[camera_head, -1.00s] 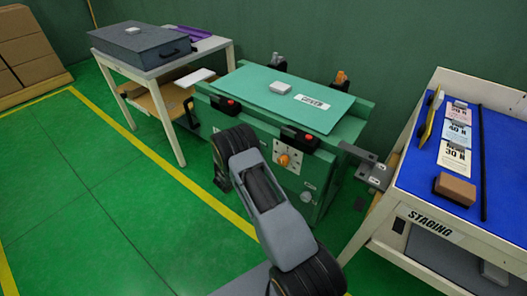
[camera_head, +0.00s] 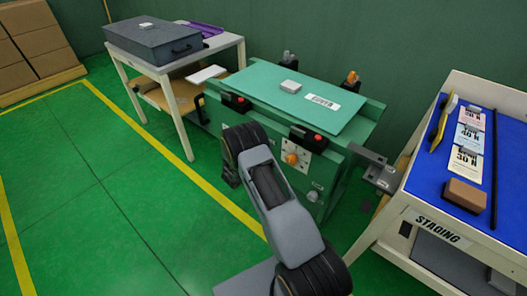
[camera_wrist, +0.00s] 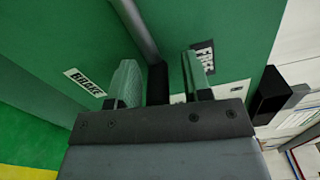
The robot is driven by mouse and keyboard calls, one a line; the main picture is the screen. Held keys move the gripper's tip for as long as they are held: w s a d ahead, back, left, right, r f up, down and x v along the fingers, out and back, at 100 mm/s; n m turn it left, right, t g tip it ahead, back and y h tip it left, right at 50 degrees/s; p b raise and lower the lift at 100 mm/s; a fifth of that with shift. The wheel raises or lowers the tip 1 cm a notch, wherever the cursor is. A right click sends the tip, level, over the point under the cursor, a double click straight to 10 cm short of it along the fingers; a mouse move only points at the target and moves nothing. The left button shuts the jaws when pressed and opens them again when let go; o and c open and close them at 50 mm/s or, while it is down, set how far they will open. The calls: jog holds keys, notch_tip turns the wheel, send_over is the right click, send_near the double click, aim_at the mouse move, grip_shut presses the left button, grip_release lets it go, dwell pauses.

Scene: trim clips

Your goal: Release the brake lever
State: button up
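In the wrist view, a grey rod (camera_wrist: 136,25) runs down the green machine face to a black end (camera_wrist: 158,82); it appears to be the brake lever. A BRAKE label (camera_wrist: 85,82) is on its left and a FREE label (camera_wrist: 203,57) on its right. My gripper (camera_wrist: 160,80) is open, with one green finger on each side of the black end. I see gaps beside it; I cannot tell its depth between the fingers. In the head view the green machine (camera_head: 265,75) stands mid-frame, and my arm hides the gripper and lever.
The staging table (camera_head: 399,200) with a blue top is at the right. A white table (camera_head: 180,137) with a dark case (camera_head: 150,45) stands at the left. A grey bracket (camera_head: 378,177) juts from the machine's right side. Green floor is clear at the left.

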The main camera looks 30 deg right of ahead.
jog(key=p+v, duration=0.1)
jog(key=v, duration=1.2)
jog(key=shift+s+a+p, duration=0.25)
jog(key=shift+a+p, duration=0.05)
jog(key=shift+p, duration=0.1)
